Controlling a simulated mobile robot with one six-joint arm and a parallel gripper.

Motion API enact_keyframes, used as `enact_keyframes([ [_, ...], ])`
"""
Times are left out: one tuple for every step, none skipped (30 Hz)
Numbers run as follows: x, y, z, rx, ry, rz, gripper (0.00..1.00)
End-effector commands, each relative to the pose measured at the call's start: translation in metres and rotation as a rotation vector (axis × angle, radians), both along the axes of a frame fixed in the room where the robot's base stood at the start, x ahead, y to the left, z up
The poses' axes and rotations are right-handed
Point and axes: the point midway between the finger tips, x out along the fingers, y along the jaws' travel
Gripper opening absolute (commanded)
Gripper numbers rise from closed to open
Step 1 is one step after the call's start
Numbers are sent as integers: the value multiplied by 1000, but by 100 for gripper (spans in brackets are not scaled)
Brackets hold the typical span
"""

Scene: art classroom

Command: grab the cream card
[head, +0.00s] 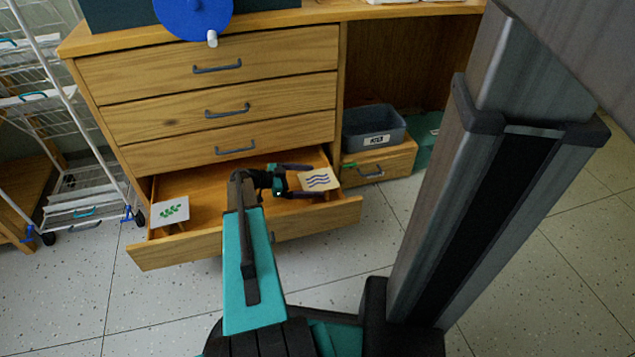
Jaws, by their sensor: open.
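The cream card (319,179), marked with dark blue wavy lines, is at the right end of the open bottom drawer (195,242). My gripper (308,181) reaches into the drawer from the left, its fingers open and pointing right. One finger is at the card's far side and the other at its near side, with the card's left part between or just below them. I cannot tell whether either finger touches the card. My arm hides the middle of the drawer.
A white card with green leaves (170,212) lies at the drawer's left end. Three closed drawers are above. A grey bin (374,130) stands on a small wooden drawer unit (380,164) to the right. A white wire rack (75,150) is at left.

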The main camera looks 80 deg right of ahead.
Motion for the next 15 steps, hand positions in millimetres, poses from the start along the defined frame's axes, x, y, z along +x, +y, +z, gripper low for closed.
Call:
enact_keyframes([
  [-5,-3,-5,0,0,-2,100],
  [-8,-4,-5,0,0,-2,100],
  [-11,-6,-6,1,0,-2,100],
  [-15,-7,-7,1,0,-2,100],
  [-17,-9,-8,1,0,-2,100],
  [-21,-11,-9,0,0,-1,100],
  [-23,-11,-9,0,-1,-1,100],
  [-24,-12,-10,0,0,-1,100],
  [-26,-13,-10,0,0,-1,100],
  [-27,-13,-10,0,0,0,100],
  [-27,-14,-10,0,0,0,100],
  [-27,-14,-9,0,0,0,100],
  [-27,-14,-9,0,0,0,100],
  [-27,-14,-9,0,0,0,100],
  [-27,-14,-9,0,0,0,100],
])
